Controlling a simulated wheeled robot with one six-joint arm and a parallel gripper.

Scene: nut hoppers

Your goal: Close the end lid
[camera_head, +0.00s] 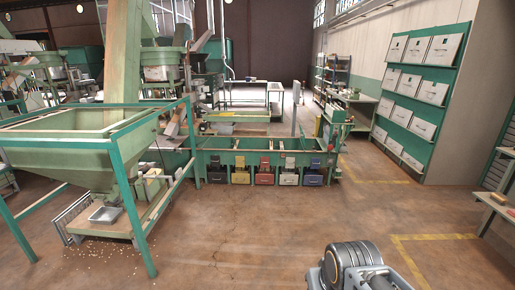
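A long green trough unit (265,151) stands in the middle distance, split into several open-topped compartments by pale dividers. Small boxes sit under it: a yellow one (241,175), a red one (264,176) and a dark blue one (313,176) at the right end, with others between and beside them. A large green hopper (75,155) with an open top stands at left in a teal frame. I cannot make out which part is the end lid or how it stands. An arm link of mine shows at the bottom right; my gripper is not in view.
A silver tray (105,214) sits under the large hopper, with nuts scattered on the floor nearby. A teal wall board (422,90) with pale panels is at right. A wooden bench (497,207) juts in at the right edge. The brown floor (270,225) before the trough is clear.

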